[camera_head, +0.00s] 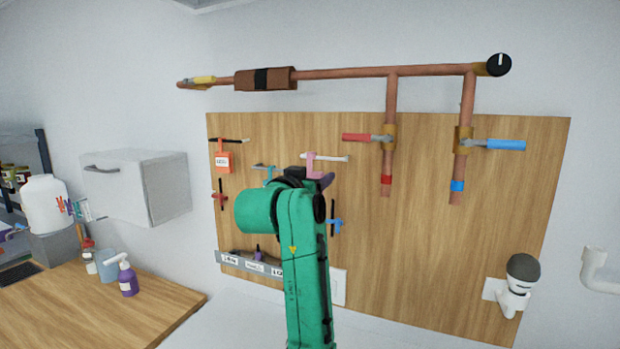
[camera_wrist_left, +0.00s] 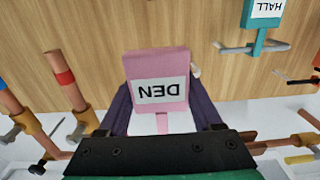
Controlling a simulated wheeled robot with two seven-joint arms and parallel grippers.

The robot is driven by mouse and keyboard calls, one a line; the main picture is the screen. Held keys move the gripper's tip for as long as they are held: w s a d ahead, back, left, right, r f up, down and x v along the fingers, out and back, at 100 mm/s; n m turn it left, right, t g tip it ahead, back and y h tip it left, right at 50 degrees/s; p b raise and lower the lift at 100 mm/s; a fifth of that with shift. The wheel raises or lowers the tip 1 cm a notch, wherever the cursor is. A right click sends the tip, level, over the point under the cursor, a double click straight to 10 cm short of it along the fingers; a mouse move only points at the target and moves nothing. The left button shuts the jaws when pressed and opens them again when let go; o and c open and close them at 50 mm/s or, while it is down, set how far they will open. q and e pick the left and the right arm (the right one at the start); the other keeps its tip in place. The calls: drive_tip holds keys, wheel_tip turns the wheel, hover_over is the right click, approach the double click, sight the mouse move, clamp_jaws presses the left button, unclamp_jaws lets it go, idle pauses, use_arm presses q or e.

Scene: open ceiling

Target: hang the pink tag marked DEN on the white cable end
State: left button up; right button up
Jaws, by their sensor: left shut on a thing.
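The pink tag marked DEN (camera_wrist_left: 157,66) is between the purple fingers of my left gripper (camera_wrist_left: 163,112), which is shut on it. Its lettering looks upside down in the left wrist view. In the head view the pink tag (camera_head: 311,166) shows at the far end of my green arm, its upper part overlapping the white cable end (camera_head: 335,158). A bit of the white cable end (camera_wrist_left: 196,71) peeks out beside the tag in the wrist view. I cannot tell whether the tag's hook is around the cable or only in front of it. My right gripper is out of view.
An orange tag (camera_head: 223,162) hangs at a black cable end on the wooden board (camera_head: 420,260). A teal tag marked HALL (camera_wrist_left: 266,14) is close by. Copper pipes (camera_head: 390,105) with red and blue valve handles are to the right. A labelled tray (camera_head: 221,259) is below.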

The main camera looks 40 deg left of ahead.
sight(332, 166)
use_arm(q)
drive_tip(key=shift+w+a+r, duration=0.1)
drive_tip(key=shift+w+a, duration=0.05)
drive_tip(key=shift+w, duration=0.3)
drive_tip(key=shift+p+x, duration=1.6)
drive_tip(key=shift+x, duration=1.85)
drive_tip(key=shift+p+x, duration=0.3)
drive_tip(key=shift+x, duration=0.5)
drive_tip(key=shift+f+b, duration=0.4)
drive_tip(key=shift+f, duration=0.55)
